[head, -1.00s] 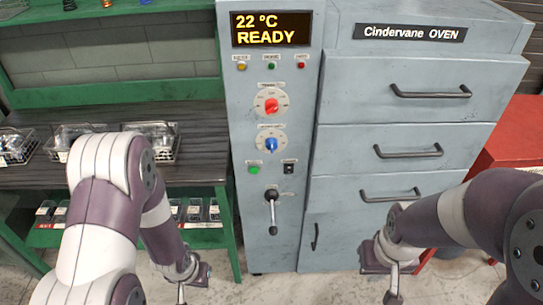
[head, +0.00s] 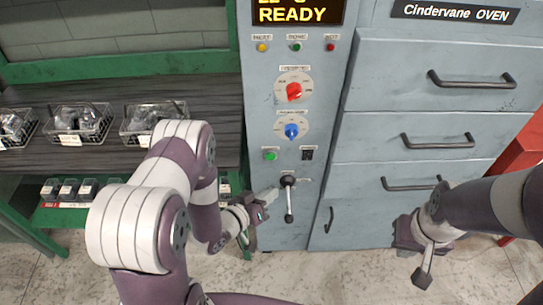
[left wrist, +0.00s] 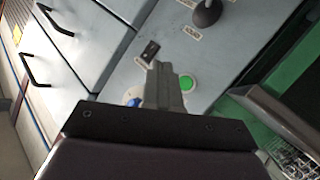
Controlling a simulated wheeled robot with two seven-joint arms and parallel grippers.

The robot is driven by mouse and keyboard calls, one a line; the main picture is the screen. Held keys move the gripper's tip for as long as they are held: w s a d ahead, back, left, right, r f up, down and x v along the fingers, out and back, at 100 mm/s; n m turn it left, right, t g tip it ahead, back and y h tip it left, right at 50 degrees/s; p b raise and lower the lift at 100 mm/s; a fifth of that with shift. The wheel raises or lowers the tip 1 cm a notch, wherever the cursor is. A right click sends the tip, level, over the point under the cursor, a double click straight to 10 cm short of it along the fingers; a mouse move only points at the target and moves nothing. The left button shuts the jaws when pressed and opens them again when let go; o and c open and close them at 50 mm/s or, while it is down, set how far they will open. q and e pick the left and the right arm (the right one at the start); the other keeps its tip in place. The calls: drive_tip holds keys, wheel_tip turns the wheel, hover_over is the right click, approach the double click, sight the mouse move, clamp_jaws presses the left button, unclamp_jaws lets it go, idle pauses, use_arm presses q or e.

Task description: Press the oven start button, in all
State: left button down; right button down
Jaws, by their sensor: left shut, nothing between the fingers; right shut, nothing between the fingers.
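The oven control panel is in the middle of the head view. The green button (head: 270,155) sits low on it, left of a black rocker switch (head: 307,155). My left gripper (head: 270,193) is shut and empty, in front of the panel below the green button and just left of the black lever (head: 288,183). In the left wrist view, the closed fingers (left wrist: 165,85) appear close beside the green button (left wrist: 187,83); whether they touch it cannot be told. My right gripper (head: 423,272) is shut and empty, low in front of the drawers.
A red knob (head: 294,91) and a blue knob (head: 292,130) are above the button. The display (head: 295,12) reads READY. Oven drawers (head: 440,110) with handles fill the right. A dark bench (head: 100,165) with wire baskets (head: 78,122) stands left.

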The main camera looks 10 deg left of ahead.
sight(271, 157)
use_arm(q)
drive_tip(key=shift+w, duration=0.15)
drive_tip(key=w+a+b, duration=0.2)
drive_tip(key=w, duration=0.6)
drive_tip(key=shift+a, duration=0.25)
drive_tip(key=shift+w, duration=0.15)
idle(1.7)
drive_tip(key=shift+w+a, duration=0.1)
drive_tip(key=shift+w, duration=0.25)
drive_tip(key=shift+w+a+b, duration=0.1)
drive_tip(key=shift+w+b, duration=0.2)
drive_tip(key=shift+w, duration=0.05)
idle(0.8)
drive_tip(key=shift+s+d+p, duration=0.2)
drive_tip(key=shift+s+p, duration=0.1)
drive_tip(key=shift+s, duration=0.5)
